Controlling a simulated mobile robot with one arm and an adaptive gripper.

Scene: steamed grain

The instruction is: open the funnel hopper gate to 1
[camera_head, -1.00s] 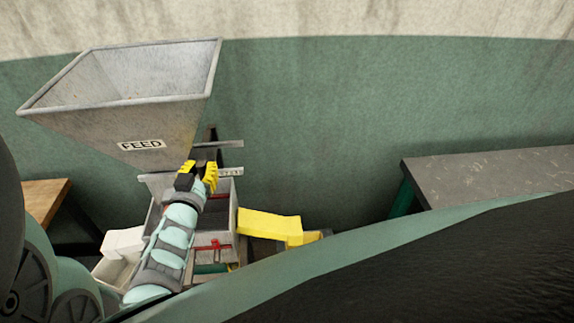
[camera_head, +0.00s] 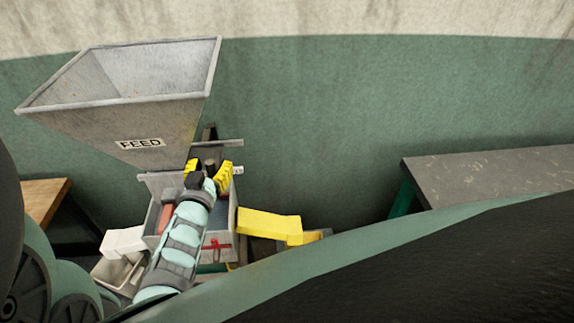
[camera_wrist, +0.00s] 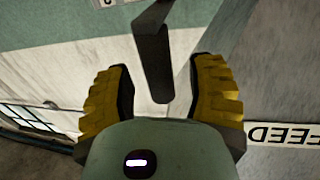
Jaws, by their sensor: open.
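The grey metal funnel hopper (camera_head: 130,122) with a FEED label stands at the left in the head view. At its narrow bottom, flat grey rails (camera_head: 230,142) stick out to the right, partly behind my gripper. My gripper (camera_head: 208,169) is open beside this neck, its yellow fingers spread. A small dark upright piece, probably the gate handle (camera_head: 210,163), shows between the fingers. In the wrist view a dark bar (camera_wrist: 153,55) stands between the open fingers (camera_wrist: 162,75), with gaps on both sides. I cannot tell the gate's setting; the scale is mostly hidden.
A yellow chute (camera_head: 268,224) juts right from the machine below the hopper. A white bin (camera_head: 118,268) stands at the lower left. A grey-topped table (camera_head: 480,172) is at the right and a wooden table (camera_head: 42,198) at the left. The green wall behind is clear.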

